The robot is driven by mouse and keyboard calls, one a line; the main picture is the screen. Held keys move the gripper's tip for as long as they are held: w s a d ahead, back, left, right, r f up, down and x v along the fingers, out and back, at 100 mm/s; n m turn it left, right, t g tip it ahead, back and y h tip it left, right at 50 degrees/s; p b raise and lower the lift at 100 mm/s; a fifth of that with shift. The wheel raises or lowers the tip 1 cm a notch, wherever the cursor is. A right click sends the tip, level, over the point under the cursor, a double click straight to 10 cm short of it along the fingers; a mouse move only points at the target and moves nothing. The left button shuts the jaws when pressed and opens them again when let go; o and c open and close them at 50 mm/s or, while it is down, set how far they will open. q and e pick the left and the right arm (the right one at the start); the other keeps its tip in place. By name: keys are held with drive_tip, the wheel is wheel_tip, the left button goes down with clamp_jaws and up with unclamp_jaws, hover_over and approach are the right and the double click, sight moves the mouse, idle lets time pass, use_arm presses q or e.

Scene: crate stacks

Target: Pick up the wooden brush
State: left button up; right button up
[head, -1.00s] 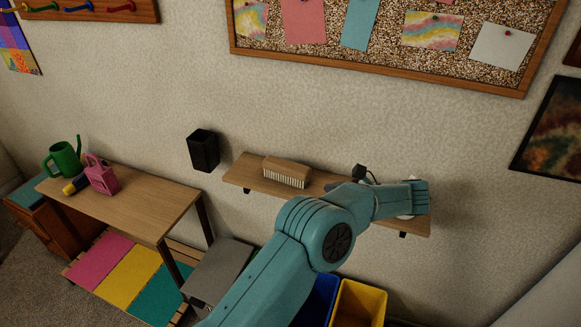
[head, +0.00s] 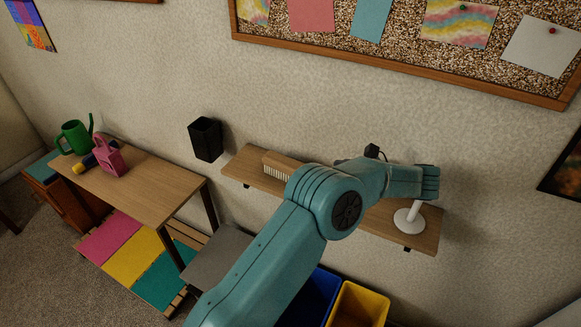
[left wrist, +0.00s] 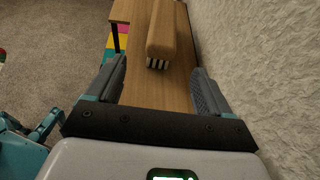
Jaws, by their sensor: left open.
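The wooden brush (head: 278,164) lies on the wall shelf (head: 240,170), left of its middle. Its pale bristles face the room and its right end is hidden behind my left arm in the head view. In the left wrist view, the brush (left wrist: 168,35) lies ahead of my open left gripper (left wrist: 157,75), with bare shelf between them. The fingers stand apart on either side of the shelf's width and hold nothing. In the head view, the left gripper is mostly hidden behind its own arm. My right gripper is not in view.
A white round-based object (head: 408,217) stands at the shelf's right end, close to my arm. A black holder (head: 205,139) hangs on the wall to the left. Blue (head: 312,298) and yellow (head: 358,305) bins stand below. The wall runs close behind the shelf.

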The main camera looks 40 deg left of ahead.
sight(288, 169)
use_arm(q)
drive_tip(key=x, duration=0.6)
drive_tip(key=shift+s, duration=0.1)
drive_tip(key=shift+s+a+f, duration=0.2)
drive_tip(key=shift+a+f, duration=0.05)
drive_tip(key=shift+a, duration=0.3)
drive_tip(key=p+x, duration=0.1)
drive_tip(key=x, duration=0.3)
drive_tip(key=shift+w+a, duration=0.1)
drive_tip(key=shift+a, duration=0.3)
drive_tip(key=shift+a+f, duration=0.2)
drive_tip(key=shift+a, duration=0.1)
drive_tip(key=c, duration=1.1)
